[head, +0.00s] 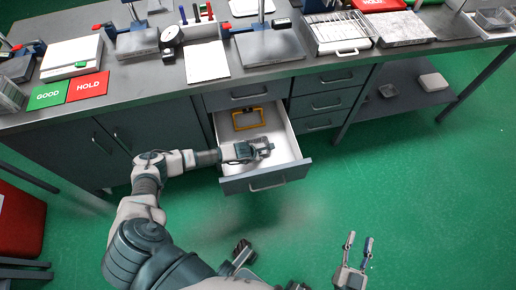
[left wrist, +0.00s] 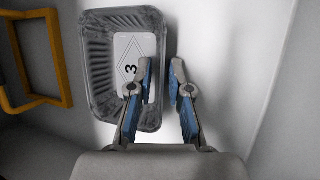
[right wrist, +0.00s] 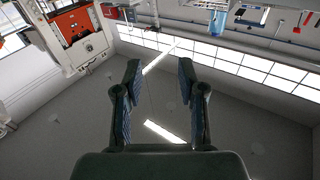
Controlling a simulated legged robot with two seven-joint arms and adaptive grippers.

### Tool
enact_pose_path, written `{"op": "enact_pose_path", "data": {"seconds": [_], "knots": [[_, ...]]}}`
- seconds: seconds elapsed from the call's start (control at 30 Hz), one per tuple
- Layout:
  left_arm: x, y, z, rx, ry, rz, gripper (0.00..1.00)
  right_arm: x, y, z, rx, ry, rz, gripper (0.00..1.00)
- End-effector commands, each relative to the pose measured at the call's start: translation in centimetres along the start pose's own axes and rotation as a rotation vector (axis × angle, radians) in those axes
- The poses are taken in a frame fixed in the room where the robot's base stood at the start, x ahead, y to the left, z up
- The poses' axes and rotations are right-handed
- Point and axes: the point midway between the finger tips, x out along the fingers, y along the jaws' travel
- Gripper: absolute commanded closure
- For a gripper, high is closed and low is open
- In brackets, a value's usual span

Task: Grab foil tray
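The foil tray (left wrist: 98,88), a grey ribbed tray with a white card marked 3 in it, lies in the open drawer (head: 290,176). In the left wrist view my left gripper (left wrist: 163,65) is over the tray's right side. One finger is over the inside of the tray and the other is past its right wall, with a gap between the fingertips. I cannot tell whether they touch the wall. In the head view the left gripper (head: 266,147) reaches into the drawer and largely hides the tray. My right gripper (head: 359,243) is open and empty above the floor; its fingers are apart in the right wrist view (right wrist: 162,70).
A yellow frame (head: 247,119) lies at the back of the drawer; it also shows in the left wrist view (left wrist: 64,60). The drawer walls enclose the left gripper. Above is a worktop (head: 150,84) with tools and signs. The green floor (head: 430,190) at right is clear.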

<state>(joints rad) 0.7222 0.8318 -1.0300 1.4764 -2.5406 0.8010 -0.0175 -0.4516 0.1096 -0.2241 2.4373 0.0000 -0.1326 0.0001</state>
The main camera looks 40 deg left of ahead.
Motion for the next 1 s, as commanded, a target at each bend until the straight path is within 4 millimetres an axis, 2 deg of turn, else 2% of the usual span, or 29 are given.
{"op": "enact_pose_path", "data": {"seconds": [0.23,0.3,0.33,0.73,0.87,1.0], "knots": [[0.0,0.1,0.1,0.000,-0.002,0.001,0.82,0.0,0.0,-0.3,0.000,0.012,-0.001,0.60],[0.0,0.1,0.1,0.000,-0.002,0.001,0.99,0.0,0.0,-0.3,0.000,0.012,0.000,0.60],[0.0,0.1,0.1,0.000,-0.002,0.001,1.00,0.0,0.0,-0.3,0.000,0.011,0.000,0.60],[-0.2,0.1,0.1,0.000,-0.001,0.000,1.00,0.2,0.0,-0.2,0.000,0.005,0.000,0.60],[-1.6,0.7,0.8,-0.001,-0.004,0.002,1.00,-0.2,0.1,0.7,-0.005,-0.079,0.004,0.60],[-4.2,1.7,1.9,0.000,-0.006,0.005,1.00,-0.9,0.6,2.6,-0.012,-0.233,0.013,0.60]]}}
